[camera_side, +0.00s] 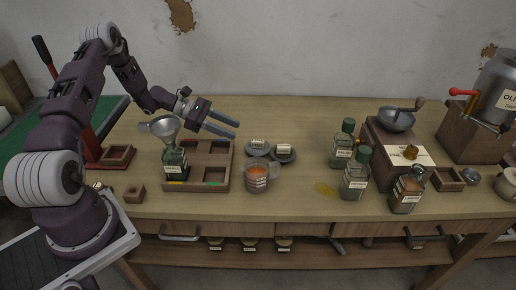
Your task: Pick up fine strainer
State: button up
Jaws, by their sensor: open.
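Two small round grey discs with pale labels lie side by side on the table near its middle, a left disc (249,152) and a right disc (291,157). They may be strainers, but the labels are too small to read, so I cannot tell which is the fine strainer. My gripper (235,130) is open and empty, its two dark fingers pointing right, above the wooden tray and to the upper left of the discs. It appears apart from both discs.
A metal funnel (166,128) sits on a green bottle (175,163) in the wooden tray (224,174). A glass jug (257,180) of orange liquid stands just in front of the discs. Several bottles (354,178) and a grinder (396,121) stand to the right.

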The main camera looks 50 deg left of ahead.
aim_at(247, 147)
jog(key=shift+w+a+f+n+t, duration=0.15)
jog(key=shift+f+n+t, duration=0.1)
jog(key=shift+f, duration=0.3)
jog(key=shift+w+a+f+n+t, duration=0.15)
jog(key=shift+f+n, duration=0.1)
jog(key=shift+f, duration=0.3)
jog(key=x, duration=0.6)
jog(key=shift+s+d+f, duration=0.1)
jog(key=shift+d+f, duration=0.05)
grip_shut()
